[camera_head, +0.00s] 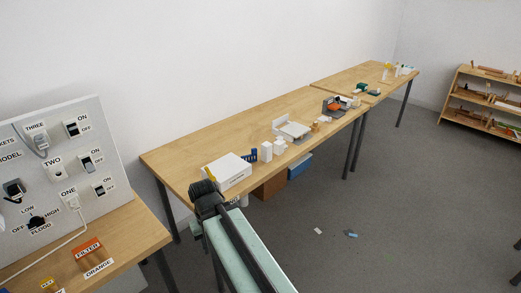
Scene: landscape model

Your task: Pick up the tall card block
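Small white upright blocks stand on the long wooden table beside a blue piece. One white block (266,152) looks slightly taller than the white block (280,147) to its right. Either could be the tall card block; at this size I cannot tell. My gripper (203,188) is dark and sits at the table's near edge, lower left of these blocks and apart from them. Its fingers are too small and dark to show whether they are open or shut, and I see nothing held in it.
A white box (228,171) lies on the table between my gripper and the blocks. The blue piece (249,155) stands beside it. A switch panel (60,160) is at the left. Small pieces (351,234) lie on the mostly clear floor. A shelf (485,100) stands far right.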

